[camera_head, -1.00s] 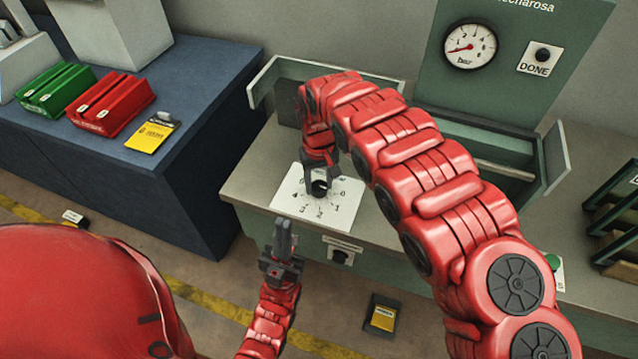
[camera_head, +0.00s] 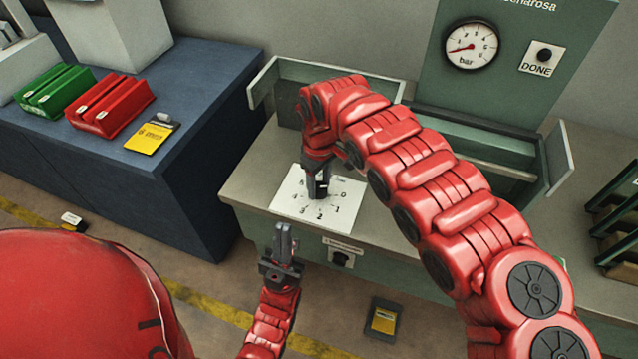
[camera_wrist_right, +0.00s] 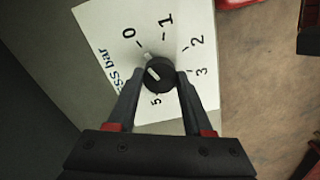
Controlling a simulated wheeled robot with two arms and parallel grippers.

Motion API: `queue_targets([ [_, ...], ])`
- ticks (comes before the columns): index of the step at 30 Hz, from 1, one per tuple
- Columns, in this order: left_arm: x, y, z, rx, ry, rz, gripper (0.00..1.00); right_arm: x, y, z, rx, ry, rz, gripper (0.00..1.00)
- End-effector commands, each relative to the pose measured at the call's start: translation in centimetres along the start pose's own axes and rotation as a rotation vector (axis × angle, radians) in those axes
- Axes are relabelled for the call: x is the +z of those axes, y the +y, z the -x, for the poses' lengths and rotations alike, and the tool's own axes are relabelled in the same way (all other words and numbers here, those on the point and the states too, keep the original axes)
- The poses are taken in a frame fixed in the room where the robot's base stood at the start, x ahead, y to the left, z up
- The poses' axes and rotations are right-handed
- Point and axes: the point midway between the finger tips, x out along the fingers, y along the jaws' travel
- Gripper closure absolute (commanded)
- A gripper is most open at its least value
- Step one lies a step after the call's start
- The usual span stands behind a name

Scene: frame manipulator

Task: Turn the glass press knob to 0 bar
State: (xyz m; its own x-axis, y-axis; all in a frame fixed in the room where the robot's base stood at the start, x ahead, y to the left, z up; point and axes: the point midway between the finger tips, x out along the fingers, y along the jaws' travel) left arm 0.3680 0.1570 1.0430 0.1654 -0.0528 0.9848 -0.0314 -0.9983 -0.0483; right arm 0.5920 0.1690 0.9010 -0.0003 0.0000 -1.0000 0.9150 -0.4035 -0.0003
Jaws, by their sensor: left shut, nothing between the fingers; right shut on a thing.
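The black press knob (camera_wrist_right: 159,74) sits on a white dial plate (camera_wrist_right: 90,22) with printed numbers. In the right wrist view the knob is between my right fingertips (camera_wrist_right: 160,82), which touch its sides. A white line on its top slants toward the upper left, roughly toward the 0 side; its exact reading is unclear. In the head view my right gripper (camera_head: 318,188) points down over the plate (camera_head: 345,190) and mostly hides the knob. The round pressure gauge (camera_head: 471,45) has its red needle at the low left end. My left gripper (camera_head: 283,240) is shut and empty before the bench.
A DONE button (camera_head: 543,56) is on the green panel beside the gauge. A second black knob (camera_head: 341,258) is on the bench front. Green (camera_head: 55,90) and red (camera_head: 108,103) boxes stand on the blue cabinet at left.

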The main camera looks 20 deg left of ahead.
Motion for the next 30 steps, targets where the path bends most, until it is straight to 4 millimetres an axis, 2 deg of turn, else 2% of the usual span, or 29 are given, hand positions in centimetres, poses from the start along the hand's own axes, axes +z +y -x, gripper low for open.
queue_targets([
  [11,0.0,0.0,0.0,0.000,0.000,0.000,1.00,0.0,0.0,0.0,0.000,-0.001,0.005,1.00],
  [12,0.0,0.0,0.0,0.000,0.000,0.000,1.00,0.0,0.0,0.0,0.000,-0.001,0.005,0.42],
  [16,0.0,0.0,0.0,0.000,0.000,0.000,1.00,0.0,0.0,0.0,0.000,-0.001,0.004,0.19],
  [26,0.0,0.0,0.1,0.000,0.000,0.000,1.00,0.0,0.0,0.2,0.001,0.000,0.003,0.19],
  [30,0.1,0.0,0.5,0.000,0.000,0.000,1.00,-0.1,0.1,1.7,0.002,0.002,0.002,0.19],
])
